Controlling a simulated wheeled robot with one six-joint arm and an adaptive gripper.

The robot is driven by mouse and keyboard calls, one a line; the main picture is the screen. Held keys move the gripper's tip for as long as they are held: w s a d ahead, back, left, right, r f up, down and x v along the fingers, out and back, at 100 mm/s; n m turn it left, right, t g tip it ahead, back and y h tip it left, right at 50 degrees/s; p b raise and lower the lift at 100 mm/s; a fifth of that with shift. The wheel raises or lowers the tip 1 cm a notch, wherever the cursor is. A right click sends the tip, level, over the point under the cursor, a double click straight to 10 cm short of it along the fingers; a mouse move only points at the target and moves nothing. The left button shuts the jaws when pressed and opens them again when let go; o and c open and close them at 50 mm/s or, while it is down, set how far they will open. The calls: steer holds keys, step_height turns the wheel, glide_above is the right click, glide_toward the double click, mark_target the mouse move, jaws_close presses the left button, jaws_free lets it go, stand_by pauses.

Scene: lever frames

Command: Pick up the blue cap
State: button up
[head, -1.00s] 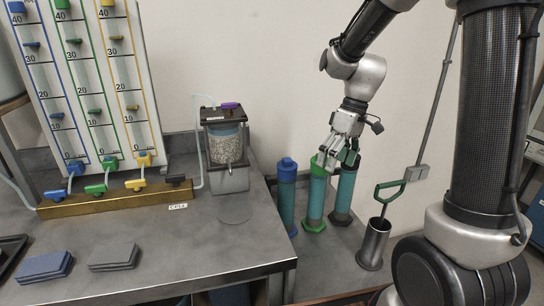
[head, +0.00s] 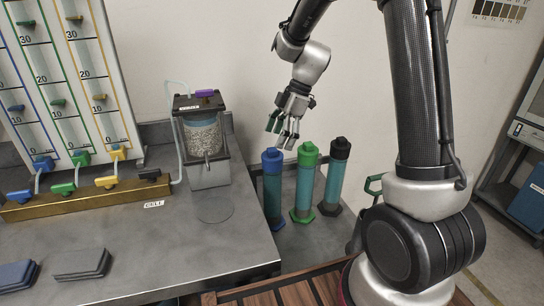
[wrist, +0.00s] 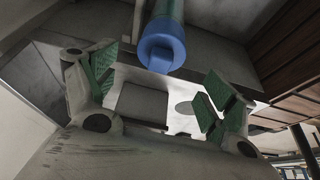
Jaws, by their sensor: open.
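The blue cap (head: 272,158) sits on top of a teal cylinder (head: 272,192) with a blue base, at the left of a row of three. My gripper (head: 284,138) is open and empty, just above and slightly right of the blue cap in the head view. In the wrist view the blue cap (wrist: 162,50) shows beyond the gap between the green-padded fingers of my gripper (wrist: 160,88). The cap is not between the finger pads.
A green-capped cylinder (head: 304,180) and a black-capped cylinder (head: 336,175) stand close to the right of the blue one. The grey bench (head: 150,255) with a gravel-filled cell (head: 203,138) is to the left.

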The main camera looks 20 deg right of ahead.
mark_target(273, 149)
steer(key=x, duration=0.5)
steer(key=c, duration=1.1)
